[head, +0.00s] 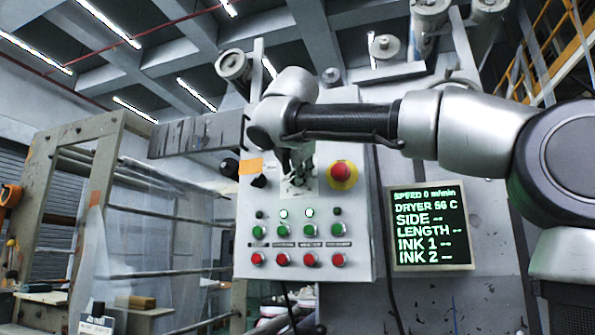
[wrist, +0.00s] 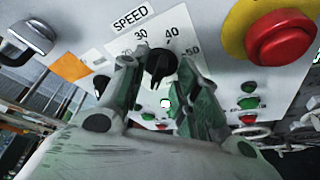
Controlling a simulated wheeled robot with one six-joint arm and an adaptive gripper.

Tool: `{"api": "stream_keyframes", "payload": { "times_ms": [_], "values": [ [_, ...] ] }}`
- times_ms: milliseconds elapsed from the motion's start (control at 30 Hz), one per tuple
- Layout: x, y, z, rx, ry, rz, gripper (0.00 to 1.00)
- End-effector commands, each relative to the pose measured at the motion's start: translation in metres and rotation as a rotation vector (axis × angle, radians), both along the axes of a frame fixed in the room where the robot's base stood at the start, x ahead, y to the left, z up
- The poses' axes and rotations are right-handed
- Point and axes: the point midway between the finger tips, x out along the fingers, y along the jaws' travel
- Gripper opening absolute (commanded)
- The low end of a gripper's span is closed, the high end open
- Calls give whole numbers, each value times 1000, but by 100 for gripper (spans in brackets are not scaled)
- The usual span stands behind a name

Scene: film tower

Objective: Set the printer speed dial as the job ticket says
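The speed dial (wrist: 160,64) is a black knob under a "SPEED" label (wrist: 131,19) in the wrist view. Printed numbers 30, 40 and 50 show around it; another at the left is partly covered. Which number the knob points to is unclear. My gripper (wrist: 157,70) is open, one finger on each side of the knob, with small gaps visible. In the head view my gripper (head: 298,172) is at the upper panel and hides the dial. The display (head: 432,226) reads SPEED 0 m/min and DRYER 56 C; SIDE, LENGTH and INK show dashes. I cannot make out a job ticket.
A red button on a yellow ring (head: 341,173) sits right of the dial, close to my gripper. Green buttons (head: 310,230) and red buttons (head: 310,260) are lower on the control panel (head: 356,245). An orange tag (head: 249,166) is at the left. A frame (head: 50,190) stands further left.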

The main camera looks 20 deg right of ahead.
Motion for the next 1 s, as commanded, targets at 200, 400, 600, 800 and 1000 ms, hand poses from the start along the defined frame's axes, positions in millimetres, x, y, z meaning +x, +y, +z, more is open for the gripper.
{"api": "stream_keyframes", "payload": {
  "times_ms": [200, 400, 600, 800, 1000],
  "values": [
    [6, -3, -2, 2, -1, -1, 31],
    [6, -2, -2, 2, -1, -1, 18],
    [5, -2, -2, 2, -1, -1, 0],
    [5, -3, -2, 9, -6, -1, 0],
    [5, -4, -3, 55, -40, -1, 0]
  ]
}}
